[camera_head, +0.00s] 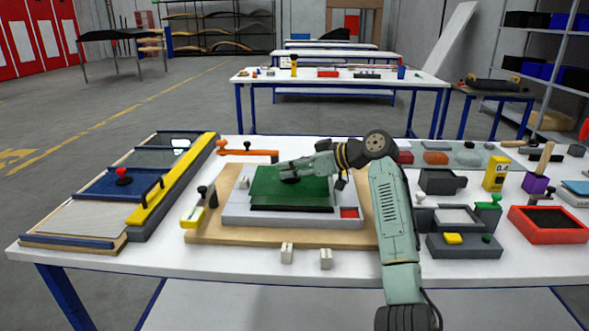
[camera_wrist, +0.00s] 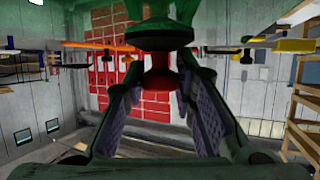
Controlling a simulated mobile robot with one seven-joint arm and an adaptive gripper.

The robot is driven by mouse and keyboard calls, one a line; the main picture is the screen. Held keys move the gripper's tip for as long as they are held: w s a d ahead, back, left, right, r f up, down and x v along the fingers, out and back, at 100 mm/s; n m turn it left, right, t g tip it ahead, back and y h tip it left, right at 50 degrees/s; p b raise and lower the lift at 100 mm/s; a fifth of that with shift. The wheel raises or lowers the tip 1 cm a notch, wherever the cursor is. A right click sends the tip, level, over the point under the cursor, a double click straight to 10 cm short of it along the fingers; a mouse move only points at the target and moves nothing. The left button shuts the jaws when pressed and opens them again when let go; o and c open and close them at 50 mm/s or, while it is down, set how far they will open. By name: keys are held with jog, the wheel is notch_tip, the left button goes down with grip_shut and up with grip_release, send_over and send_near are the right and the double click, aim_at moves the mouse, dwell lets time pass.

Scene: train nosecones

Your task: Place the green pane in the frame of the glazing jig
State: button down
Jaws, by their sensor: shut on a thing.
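The green pane (camera_head: 305,193) is in the head view, over the grey glazing jig (camera_head: 240,217). My gripper (camera_head: 290,172) is above the pane. In the wrist view, its fingers (camera_wrist: 157,75) are shut on a red knob (camera_wrist: 158,58), with green pane (camera_wrist: 240,35) beyond it.
The jig sits on a wooden board (camera_head: 210,232). A rack with panes and a yellow rail (camera_head: 175,180) stands at the left. An orange bar clamp (camera_head: 248,152) is behind. Two small pale blocks (camera_head: 287,253) are in front. Grey fixtures and a red tray (camera_head: 548,224) fill the right.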

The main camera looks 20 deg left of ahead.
jog(key=shift+w+p, duration=0.3)
jog(key=shift+w, duration=0.85)
jog(key=shift+f+p, duration=0.8)
jog(key=shift+f, duration=0.95)
jog(key=c, duration=1.3)
grip_release()
jog(key=shift+f, duration=0.1)
jog(key=shift+d, duration=0.1)
